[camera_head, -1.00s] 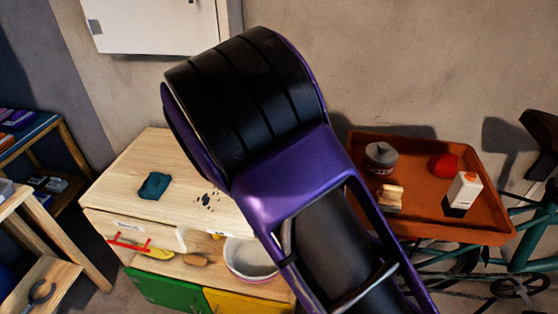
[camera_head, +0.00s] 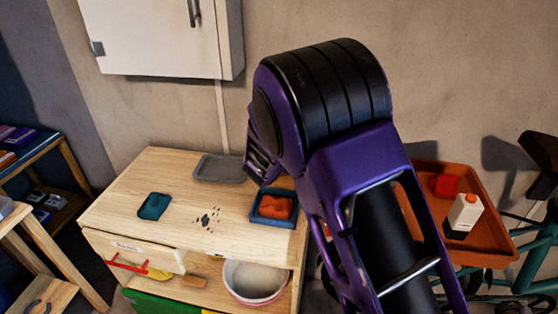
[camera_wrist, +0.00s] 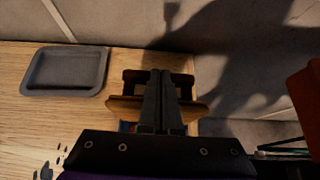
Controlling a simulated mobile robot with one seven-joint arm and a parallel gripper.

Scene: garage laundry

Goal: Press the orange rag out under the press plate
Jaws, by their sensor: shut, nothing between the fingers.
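The orange rag (camera_head: 276,207) lies crumpled in a small blue tray (camera_head: 257,221) at the right side of the wooden bench top. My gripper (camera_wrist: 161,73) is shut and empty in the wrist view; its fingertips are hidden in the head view. Behind and around the fingers in the wrist view is a brown wooden piece (camera_wrist: 123,103) with a darker bar beyond it, at the bench's edge. It may be the press plate, but the fingers cover its middle. I cannot tell whether they touch it. The rag is mostly hidden in the wrist view.
An empty grey tray (camera_head: 220,168) lies at the bench's back, also in the wrist view (camera_wrist: 66,70). An orange tray (camera_head: 488,225) with a carton (camera_head: 463,215) stands right; a cabinet (camera_head: 165,35) hangs above.

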